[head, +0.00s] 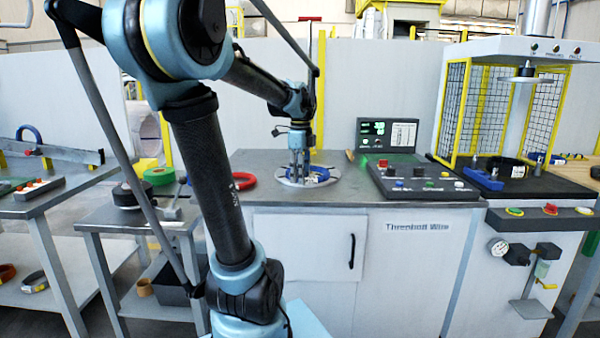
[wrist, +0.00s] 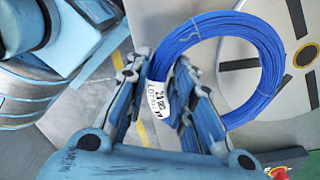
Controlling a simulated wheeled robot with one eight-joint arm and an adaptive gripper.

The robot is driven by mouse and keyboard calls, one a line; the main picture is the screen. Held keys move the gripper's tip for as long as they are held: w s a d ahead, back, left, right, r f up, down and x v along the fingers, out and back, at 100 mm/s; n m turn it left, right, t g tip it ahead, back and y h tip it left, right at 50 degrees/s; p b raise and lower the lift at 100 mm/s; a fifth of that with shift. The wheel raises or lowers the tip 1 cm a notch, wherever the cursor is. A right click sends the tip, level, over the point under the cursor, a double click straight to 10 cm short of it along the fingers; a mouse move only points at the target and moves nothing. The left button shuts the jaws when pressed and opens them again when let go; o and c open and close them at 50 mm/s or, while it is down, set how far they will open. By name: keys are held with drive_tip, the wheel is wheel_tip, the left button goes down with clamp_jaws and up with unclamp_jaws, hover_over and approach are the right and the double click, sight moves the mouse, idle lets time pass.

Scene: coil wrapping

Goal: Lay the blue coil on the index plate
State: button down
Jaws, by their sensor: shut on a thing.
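The blue coil (wrist: 262,50) is a ring of blue wire with a white printed tag (wrist: 158,98). My gripper (wrist: 160,90) is shut on the near side of the coil, at the tag, in the wrist view. The coil lies over or just above the grey round index plate (wrist: 218,68); I cannot tell whether they touch. It sits off the plate's dark hub (wrist: 306,55), to the left in the wrist view. In the head view, my gripper (head: 299,175) points down at the plate (head: 285,183) on the cabinet top, and the blue coil (head: 320,174) shows partly behind it.
A control panel (head: 420,176) stands to the right, beside a yellow-framed press cage (head: 480,110). A side cart at left holds green and black rolls (head: 159,176). The cabinet's front strip is clear.

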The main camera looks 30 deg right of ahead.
drive_tip(key=w+d, duration=0.2)
drive_tip(key=w, duration=0.2)
drive_tip(key=w+d, duration=0.3)
drive_tip(key=w, duration=0.1)
drive_tip(key=w+d, duration=0.3)
drive_tip(key=w, duration=0.2)
drive_tip(key=shift+w+d+f, duration=0.15)
drive_tip(key=shift+f, duration=0.1)
wheel_tip(320, 180, down, 3)
drive_tip(key=c, duration=1.4)
unclamp_jaws()
drive_tip(key=shift+o, duration=0.2)
